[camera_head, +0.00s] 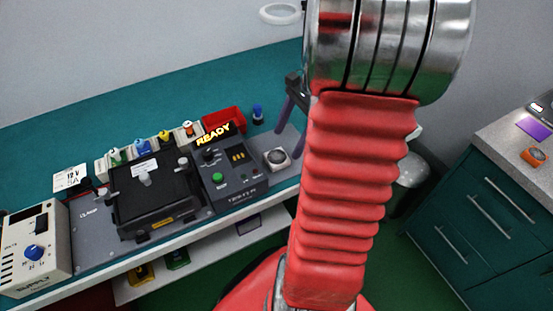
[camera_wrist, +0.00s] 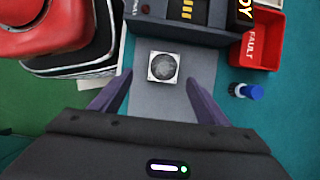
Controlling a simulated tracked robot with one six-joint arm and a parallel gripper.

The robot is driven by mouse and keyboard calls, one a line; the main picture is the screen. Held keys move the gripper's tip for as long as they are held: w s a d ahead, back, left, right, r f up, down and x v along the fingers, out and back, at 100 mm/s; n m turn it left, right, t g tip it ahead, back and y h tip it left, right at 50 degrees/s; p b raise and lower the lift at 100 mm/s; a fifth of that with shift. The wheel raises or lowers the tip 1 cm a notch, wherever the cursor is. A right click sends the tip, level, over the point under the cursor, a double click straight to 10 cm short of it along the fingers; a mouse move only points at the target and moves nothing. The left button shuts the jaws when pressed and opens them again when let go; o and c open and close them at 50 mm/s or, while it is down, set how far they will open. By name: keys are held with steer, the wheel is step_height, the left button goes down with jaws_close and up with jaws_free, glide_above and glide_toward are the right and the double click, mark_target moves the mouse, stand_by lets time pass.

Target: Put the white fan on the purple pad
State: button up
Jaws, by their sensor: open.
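The white fan (camera_head: 277,158) is a small square frame with a dark round centre. It lies flat on the grey mat at the right end of the bench, and it also shows in the wrist view (camera_wrist: 163,67). My gripper (camera_wrist: 159,82) is open, its two purple fingers apart on either side of the fan's near side, with nothing between them. In the head view my gripper (camera_head: 288,118) shows only partly behind my red arm, near the fan. The purple pad (camera_head: 533,128) lies bare on the grey counter at the far right, outside the wrist view.
A tester with a READY display (camera_head: 228,170) stands left of the fan. A red FAULT bin (camera_wrist: 262,40) and a blue-capped bottle (camera_wrist: 246,91) are close by. An orange round item (camera_head: 534,157) sits near the pad. A floor gap separates bench and counter.

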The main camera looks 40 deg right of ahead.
mark_target(277, 156)
steer(key=shift+x, duration=0.85)
steer(key=shift+w+x, duration=0.2)
steer(key=shift+x, duration=1.1)
steer(key=shift+w+x, duration=0.2)
steer(key=shift+x, duration=1.05)
steer(key=shift+a, duration=0.1)
steer(key=shift+r, duration=0.1)
steer(key=c, duration=1.2)
steer(key=shift+c, duration=0.2)
steer(key=shift+r, duration=0.1)
step_height(277, 156, up, 10)
